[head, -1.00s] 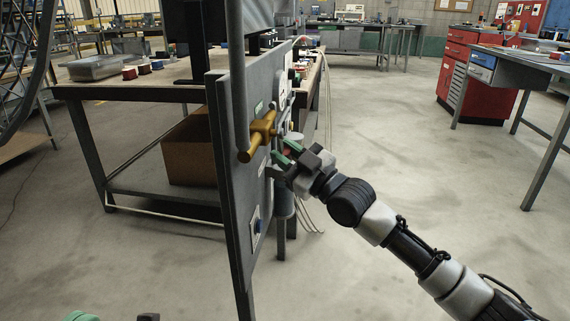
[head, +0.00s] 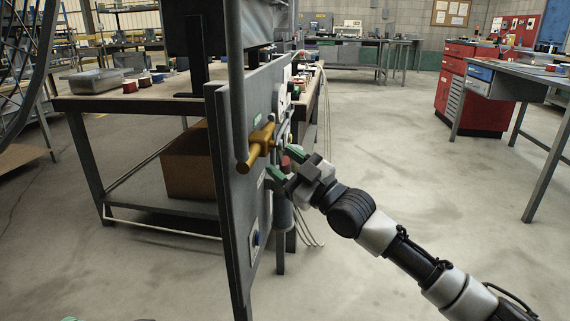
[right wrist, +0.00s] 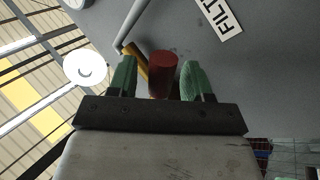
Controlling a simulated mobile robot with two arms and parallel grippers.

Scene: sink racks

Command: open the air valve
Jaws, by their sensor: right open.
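A grey upright panel (head: 235,200) stands at the middle of the head view, with pipes and fittings on it. A yellow T-shaped fitting (head: 261,142) sticks out from it. A red cylindrical knob (head: 285,164) is lower and to the right; I cannot tell which of these is the air valve. My right gripper (head: 281,162) is open at the knob. In the right wrist view the red knob (right wrist: 162,72) lies between the green fingers, with visible gaps on both sides. A green sliver at the bottom left edge may be my left gripper (head: 68,319).
A vertical grey pipe (head: 237,80) runs in front of the panel. A workbench (head: 130,103) with a cardboard box (head: 188,165) below it stands behind. A white label (right wrist: 218,14) is on the panel. Open floor lies to the right, before a red cabinet (head: 480,95).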

